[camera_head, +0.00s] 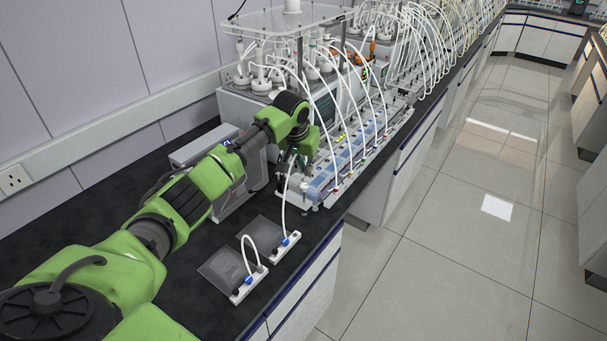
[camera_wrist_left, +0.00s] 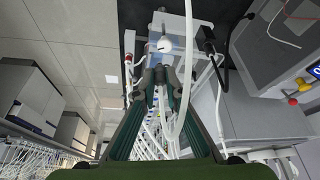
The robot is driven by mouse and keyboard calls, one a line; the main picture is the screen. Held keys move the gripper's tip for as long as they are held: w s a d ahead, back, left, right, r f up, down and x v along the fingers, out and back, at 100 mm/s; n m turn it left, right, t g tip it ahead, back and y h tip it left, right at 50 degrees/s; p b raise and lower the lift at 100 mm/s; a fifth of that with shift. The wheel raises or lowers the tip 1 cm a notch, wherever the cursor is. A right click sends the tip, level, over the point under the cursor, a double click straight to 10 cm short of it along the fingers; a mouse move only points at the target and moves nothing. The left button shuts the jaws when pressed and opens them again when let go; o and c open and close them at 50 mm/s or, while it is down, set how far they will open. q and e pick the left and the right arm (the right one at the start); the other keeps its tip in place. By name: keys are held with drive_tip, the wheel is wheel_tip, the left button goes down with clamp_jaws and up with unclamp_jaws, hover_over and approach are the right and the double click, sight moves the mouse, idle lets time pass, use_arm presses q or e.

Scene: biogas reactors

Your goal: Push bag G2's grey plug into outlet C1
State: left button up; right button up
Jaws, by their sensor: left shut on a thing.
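My left gripper (camera_head: 292,170) comes down at the near end of the reactor row. In the left wrist view its dark fingers (camera_wrist_left: 160,84) are shut on a small greyish piece, taken as the grey plug; its tip is hard to make out. A white tube (camera_head: 284,200) rises from the farther flat bag (camera_head: 262,232) to this gripper; it also shows in the wrist view (camera_wrist_left: 189,60). Bag labels are unreadable. A row of blue and white outlet blocks (camera_head: 322,180) stands right of the gripper; I cannot tell which outlet is C1.
A nearer flat bag (camera_head: 222,268) lies on the black bench (camera_head: 165,285), its tube looped to a white holder (camera_head: 250,284). Arched white tubes (camera_head: 375,90) crowd the reactor row behind. The bench's front edge drops to the floor at right.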

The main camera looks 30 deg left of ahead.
use_arm(q)
drive_tip(key=shift+w+a+f+b, duration=0.1)
drive_tip(key=shift+w+a+b, duration=0.05)
drive_tip(key=shift+w, duration=0.3)
drive_tip(key=shift+w+a+b, duration=0.1)
drive_tip(key=shift+w+b, duration=0.05)
drive_tip(key=shift+w, duration=0.3)
drive_tip(key=w+b, duration=0.1)
drive_tip(key=b, duration=0.1)
drive_tip(key=w+a+b, duration=0.1)
drive_tip(key=w+b, duration=0.1)
drive_tip(key=w+a+b, duration=0.1)
drive_tip(key=w+b, duration=0.1)
drive_tip(key=shift+w, duration=0.25)
drive_tip(key=shift+f+b, duration=0.35)
drive_tip(key=shift+f, duration=0.85)
drive_tip(key=shift+f+b, duration=0.6)
drive_tip(key=shift+f, duration=0.7)
drive_tip(key=shift+f, duration=0.15)
